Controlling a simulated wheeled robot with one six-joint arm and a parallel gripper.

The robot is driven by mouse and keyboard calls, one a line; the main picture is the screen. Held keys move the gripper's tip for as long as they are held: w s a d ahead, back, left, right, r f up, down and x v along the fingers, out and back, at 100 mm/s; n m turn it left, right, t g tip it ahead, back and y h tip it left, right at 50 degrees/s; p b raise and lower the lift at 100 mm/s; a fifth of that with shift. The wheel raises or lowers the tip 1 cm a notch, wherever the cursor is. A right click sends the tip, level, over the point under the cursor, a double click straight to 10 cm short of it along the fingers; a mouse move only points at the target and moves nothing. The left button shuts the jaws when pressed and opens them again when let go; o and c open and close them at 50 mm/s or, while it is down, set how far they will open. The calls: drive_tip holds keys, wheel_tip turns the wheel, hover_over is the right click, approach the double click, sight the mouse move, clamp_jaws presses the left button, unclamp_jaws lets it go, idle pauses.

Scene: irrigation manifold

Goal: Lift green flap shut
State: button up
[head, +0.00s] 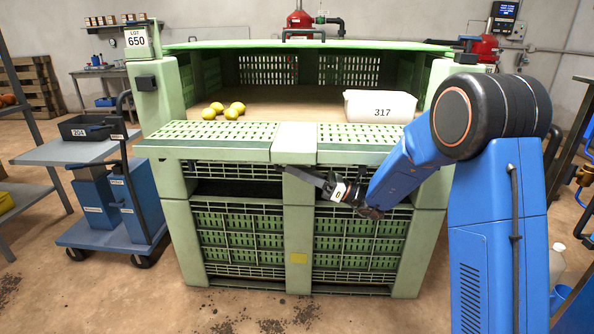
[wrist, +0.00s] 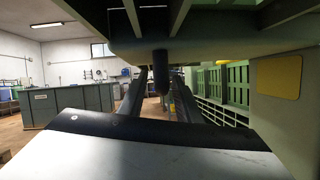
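The green flap (head: 215,139) is a slotted panel along the front of a green crate. It is folded down and sticks out roughly level, with a pale block at its middle. My gripper (head: 283,171) is under the flap's front edge, near the middle, pointing left. In the wrist view the flap's underside (wrist: 220,40) fills the top. A dark peg (wrist: 161,72) hangs down from it, seen between my two spread fingers (wrist: 160,100). Gaps show on both sides of the peg, so the fingers look open. Whether anything touches the flap is unclear.
Several yellow fruits (head: 226,109) and a white bin marked 317 (head: 381,106) sit inside the crate behind the flap. A blue cart (head: 111,200) stands at the left. The crate's post with a yellow label (wrist: 278,77) is close at the right in the wrist view.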

clamp_jaws()
